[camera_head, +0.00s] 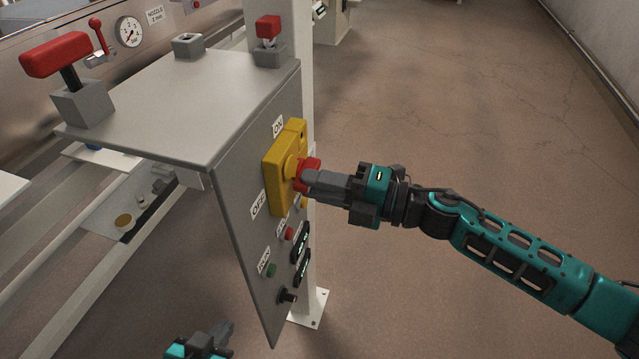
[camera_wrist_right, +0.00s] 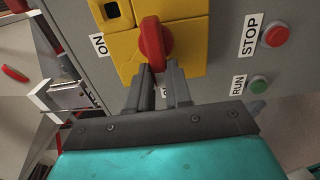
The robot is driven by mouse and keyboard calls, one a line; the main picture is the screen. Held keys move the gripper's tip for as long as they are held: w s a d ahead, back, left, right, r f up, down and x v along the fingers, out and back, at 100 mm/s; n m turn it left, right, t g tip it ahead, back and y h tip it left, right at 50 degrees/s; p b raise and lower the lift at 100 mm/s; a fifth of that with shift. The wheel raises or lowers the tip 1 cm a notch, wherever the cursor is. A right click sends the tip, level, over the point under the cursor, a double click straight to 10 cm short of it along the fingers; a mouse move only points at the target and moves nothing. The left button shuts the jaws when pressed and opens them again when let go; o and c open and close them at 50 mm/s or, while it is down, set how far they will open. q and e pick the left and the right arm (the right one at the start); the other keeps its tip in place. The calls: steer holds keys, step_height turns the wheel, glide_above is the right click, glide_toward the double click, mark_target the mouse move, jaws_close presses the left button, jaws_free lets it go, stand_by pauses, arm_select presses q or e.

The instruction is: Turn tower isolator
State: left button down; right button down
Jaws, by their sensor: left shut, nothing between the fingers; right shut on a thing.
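The tower isolator is a yellow box (camera_head: 283,183) with a red rotary handle (camera_head: 313,165) on the upright grey panel. An ON label (camera_head: 278,126) is above it and an OFF label (camera_head: 258,205) at its lower left. My right gripper (camera_head: 306,182) is shut on the red handle. In the right wrist view, the red handle (camera_wrist_right: 152,42) stands upright in the picture, with the fingers (camera_wrist_right: 160,75) at its lower end. There the ON label (camera_wrist_right: 99,45) is left of the yellow box (camera_wrist_right: 187,40); a label between the fingers is mostly hidden. My left gripper (camera_head: 222,332) is shut and empty at the bottom edge, below the panel.
Below the isolator are a red button (camera_head: 289,234), a green button (camera_head: 271,270), dark displays (camera_head: 300,243) and a black knob (camera_head: 287,296). A grey shelf (camera_head: 190,110) with red-handled levers (camera_head: 58,54) juts out left. Open floor (camera_head: 450,110) lies right.

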arm_select(q)
steer(key=shift+a, duration=0.1)
arm_select(e)
steer(key=c, duration=1)
jaws_free()
steer(key=shift+c, duration=0.2)
arm_select(q)
steer(key=shift+w+d+f+b, duration=0.1)
steer(key=shift+w+d+b, duration=0.2)
steer(key=shift+b, duration=0.3)
arm_select(e)
steer(key=v, duration=1.3)
